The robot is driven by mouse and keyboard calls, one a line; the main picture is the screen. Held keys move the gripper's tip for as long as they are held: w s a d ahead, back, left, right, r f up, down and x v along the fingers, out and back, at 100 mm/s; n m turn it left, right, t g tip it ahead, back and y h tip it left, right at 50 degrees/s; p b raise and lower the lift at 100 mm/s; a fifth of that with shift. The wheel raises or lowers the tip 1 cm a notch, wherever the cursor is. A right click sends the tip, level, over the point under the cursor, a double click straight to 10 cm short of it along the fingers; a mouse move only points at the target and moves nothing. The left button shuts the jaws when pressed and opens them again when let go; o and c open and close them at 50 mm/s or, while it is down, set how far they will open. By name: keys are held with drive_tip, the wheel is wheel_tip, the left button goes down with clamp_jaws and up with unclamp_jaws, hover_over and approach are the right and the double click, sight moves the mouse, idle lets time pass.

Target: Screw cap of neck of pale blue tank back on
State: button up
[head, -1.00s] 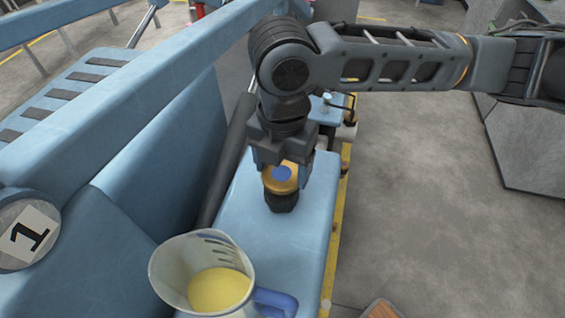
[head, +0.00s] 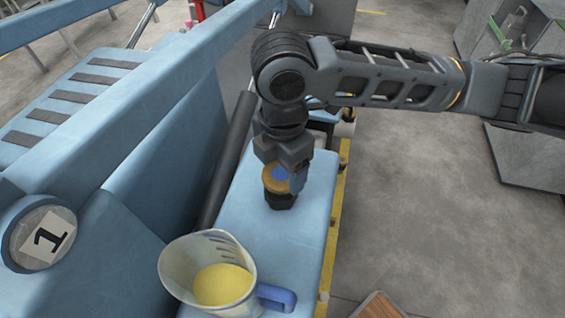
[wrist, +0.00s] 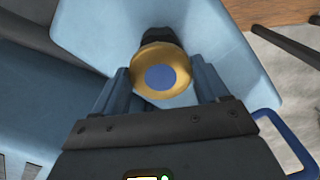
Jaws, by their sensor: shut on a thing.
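The pale blue tank (head: 310,218) has a short black neck (head: 281,202) on its top. The brass-coloured cap (head: 271,183) with a blue disc sits at the top of the neck; in the wrist view the cap (wrist: 163,88) lies between the two fingers. My gripper (head: 283,178) points down over the neck and is shut on the cap. The black neck shows just beyond the cap in the wrist view (wrist: 160,36). The contact between cap and neck is partly hidden, so I cannot tell how far the thread is engaged.
A clear jug (head: 208,268) with yellow liquid and a blue handle stands on the tank near the front. A blue beam and dark bar (head: 228,160) run along the tank's left. Open floor lies to the right.

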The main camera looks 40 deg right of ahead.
drive_tip(key=m+p, duration=0.1)
drive_tip(key=m, duration=0.1)
drive_tip(key=shift+r+m+p, duration=0.2)
drive_tip(key=shift+m+p, duration=0.1)
drive_tip(key=shift+p, duration=0.05)
drive_tip(key=shift+s+f+m+p, duration=0.1)
drive_tip(key=shift+m+p, duration=0.1)
drive_tip(key=shift+m, duration=0.45)
drive_tip(key=shift+f+m+p, duration=0.1)
drive_tip(key=shift+m+p, duration=0.05)
drive_tip(key=shift+m, duration=0.5)
drive_tip(key=shift+a+r+m+p, duration=0.1)
drive_tip(key=shift+r+m+p, duration=0.05)
drive_tip(key=shift+m+p, duration=0.7)
drive_tip(key=m, duration=0.3)
drive_tip(key=shift+f+m, duration=0.2)
drive_tip(key=shift+m, duration=0.05)
